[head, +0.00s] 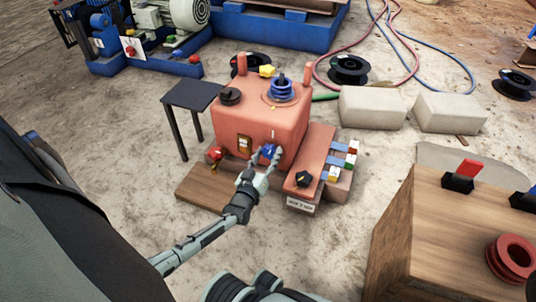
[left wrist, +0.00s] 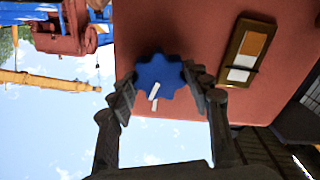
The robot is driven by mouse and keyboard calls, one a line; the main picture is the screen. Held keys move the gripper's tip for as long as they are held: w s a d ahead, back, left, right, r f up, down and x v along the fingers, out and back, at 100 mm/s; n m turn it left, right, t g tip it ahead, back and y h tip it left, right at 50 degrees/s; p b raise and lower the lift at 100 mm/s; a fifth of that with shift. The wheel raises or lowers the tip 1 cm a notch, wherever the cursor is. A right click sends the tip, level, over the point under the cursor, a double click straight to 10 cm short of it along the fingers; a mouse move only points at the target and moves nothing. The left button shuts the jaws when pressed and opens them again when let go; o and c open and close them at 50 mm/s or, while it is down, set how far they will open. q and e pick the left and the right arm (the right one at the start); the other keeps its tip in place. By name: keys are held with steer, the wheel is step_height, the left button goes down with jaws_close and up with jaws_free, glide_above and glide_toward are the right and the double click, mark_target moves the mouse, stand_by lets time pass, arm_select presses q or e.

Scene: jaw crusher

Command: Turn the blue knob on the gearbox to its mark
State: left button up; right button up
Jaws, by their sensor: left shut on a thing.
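The red gearbox (head: 262,118) stands on a wooden board on the ground. Its blue knob (head: 268,151) is on the front face, partly covered by my left gripper (head: 261,163). In the left wrist view, the fingers of my left gripper (left wrist: 168,88) are shut on opposite sides of the lobed blue knob (left wrist: 160,72). A white pointer line on the knob slants slightly. A short white mark (left wrist: 154,104) lies just beyond its end, and the two look nearly in line. The mark also shows above the knob in the head view (head: 274,134). My right gripper is out of view.
A red valve (head: 215,153) and a sight window (head: 244,145) are left of the knob. A red box with a black knob (head: 303,179) and colored levers stands to the right. A wooden crate (head: 432,225) is at the lower right.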

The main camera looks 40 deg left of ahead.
arm_select(q)
steer(key=shift+n, duration=1.5)
steer(key=o, duration=1.2)
steer(key=shift+c, duration=0.2)
steer(key=v, duration=1.2)
steer(key=shift+a+f, duration=0.1)
steer(key=shift+s, duration=0.1)
